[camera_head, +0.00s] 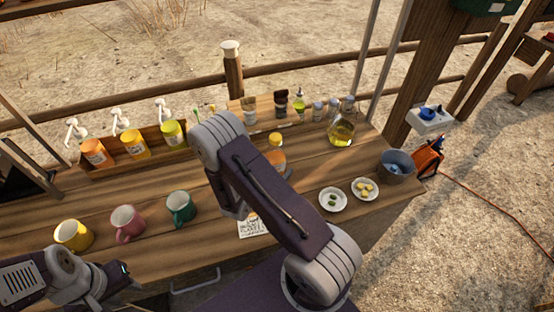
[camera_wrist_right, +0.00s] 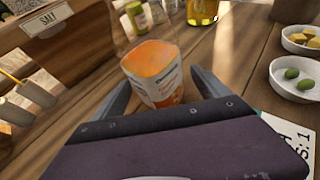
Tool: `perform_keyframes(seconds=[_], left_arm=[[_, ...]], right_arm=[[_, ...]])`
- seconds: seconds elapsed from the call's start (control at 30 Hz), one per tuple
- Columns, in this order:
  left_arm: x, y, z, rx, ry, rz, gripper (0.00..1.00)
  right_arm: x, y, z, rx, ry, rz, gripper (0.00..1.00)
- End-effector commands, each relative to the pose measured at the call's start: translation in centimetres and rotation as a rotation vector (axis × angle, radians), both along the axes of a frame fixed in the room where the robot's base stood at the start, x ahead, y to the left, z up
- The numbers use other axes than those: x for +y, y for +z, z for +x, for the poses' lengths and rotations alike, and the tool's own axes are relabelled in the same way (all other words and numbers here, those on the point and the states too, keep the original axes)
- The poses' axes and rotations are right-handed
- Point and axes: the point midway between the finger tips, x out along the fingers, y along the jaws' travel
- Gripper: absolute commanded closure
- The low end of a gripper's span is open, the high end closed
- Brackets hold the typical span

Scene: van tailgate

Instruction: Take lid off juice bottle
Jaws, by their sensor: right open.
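A juice bottle (camera_head: 276,157) with orange contents stands on the wooden counter, partly hidden behind my right arm in the head view. In the right wrist view the bottle (camera_wrist_right: 158,68) shows clear walls, orange juice and a printed label. I cannot make out its lid there. My right gripper (camera_wrist_right: 160,84) is open, with one finger on each side of the bottle's lower part; contact is not clear. In the head view this gripper is mostly hidden by its own arm. My left gripper (camera_head: 122,284) is at the lower left, near the counter's front edge; its fingers are unclear.
Yellow (camera_head: 73,235), pink (camera_head: 126,223) and green (camera_head: 180,207) mugs stand left of my right arm. Pump bottles stand in a wooden rack (camera_head: 110,170) behind.

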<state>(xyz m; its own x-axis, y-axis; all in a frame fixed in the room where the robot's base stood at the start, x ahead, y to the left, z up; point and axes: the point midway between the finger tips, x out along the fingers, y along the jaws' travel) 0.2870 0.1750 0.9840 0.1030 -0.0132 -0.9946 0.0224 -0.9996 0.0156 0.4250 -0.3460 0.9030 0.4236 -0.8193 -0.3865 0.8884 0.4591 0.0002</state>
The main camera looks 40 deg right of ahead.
Motion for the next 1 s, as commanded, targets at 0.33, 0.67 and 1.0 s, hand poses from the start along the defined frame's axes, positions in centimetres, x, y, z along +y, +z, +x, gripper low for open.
perform_keyframes(seconds=[0.33, 0.67, 1.0], left_arm=[[0.01, 0.19, 0.00, 0.000, 0.000, 0.000, 0.64], [0.01, 0.20, -0.01, 0.000, 0.000, 0.000, 0.64], [0.01, 0.18, -0.01, 0.000, 0.000, 0.000, 0.64]], right_arm=[[-1.43, -0.71, 0.77, 0.000, 0.001, 0.000, 0.15], [-1.42, -0.63, 0.79, -0.001, 0.001, -0.002, 1.00], [-1.41, 0.15, 0.86, -0.005, 0.001, -0.001, 1.00]])
